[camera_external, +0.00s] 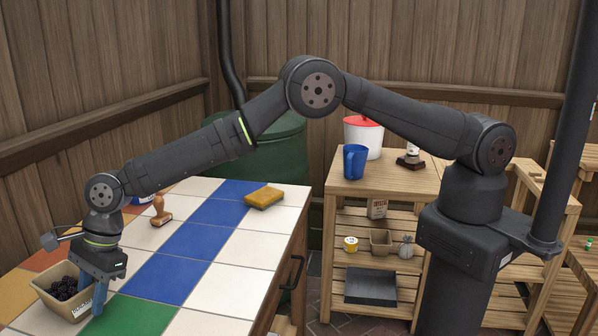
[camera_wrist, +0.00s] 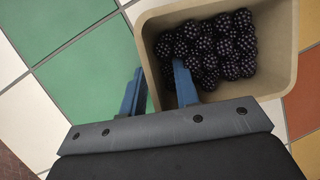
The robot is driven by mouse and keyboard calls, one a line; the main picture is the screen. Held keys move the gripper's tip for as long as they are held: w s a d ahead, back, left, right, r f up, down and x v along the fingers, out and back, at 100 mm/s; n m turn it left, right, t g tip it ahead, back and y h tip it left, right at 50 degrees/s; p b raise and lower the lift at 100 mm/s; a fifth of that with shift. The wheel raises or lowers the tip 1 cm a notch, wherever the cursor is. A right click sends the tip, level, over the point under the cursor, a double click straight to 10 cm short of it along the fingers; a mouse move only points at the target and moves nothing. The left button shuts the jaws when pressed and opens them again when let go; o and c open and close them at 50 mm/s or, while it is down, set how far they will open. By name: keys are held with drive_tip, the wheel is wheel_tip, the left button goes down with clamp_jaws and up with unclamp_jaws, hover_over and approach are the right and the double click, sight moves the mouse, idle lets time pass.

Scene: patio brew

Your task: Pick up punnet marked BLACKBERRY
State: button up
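A tan punnet (camera_external: 57,306) of blackberries stands at the near left end of the tiled tabletop. Its front wall carries small dark lettering, too small to read surely. In the wrist view the punnet (camera_wrist: 285,70) fills the upper right, with the dark berries (camera_wrist: 210,48) inside. My gripper (camera_external: 97,294) points down at the punnet's right end. In the wrist view my gripper (camera_wrist: 160,72) has its blue fingers apart on either side of one punnet wall, one outside and one inside over the berries. A gap shows between the inner finger and the wall.
A wooden stamp (camera_external: 160,211) and a yellow sponge (camera_external: 264,196) are farther back on the tiles. A blue-labelled item is partly hidden behind my arm. A shelf unit with a blue jug (camera_external: 355,162) stands right. The tiles between are clear.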

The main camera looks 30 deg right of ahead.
drive_tip(key=shift+c, duration=0.2)
clamp_jaws()
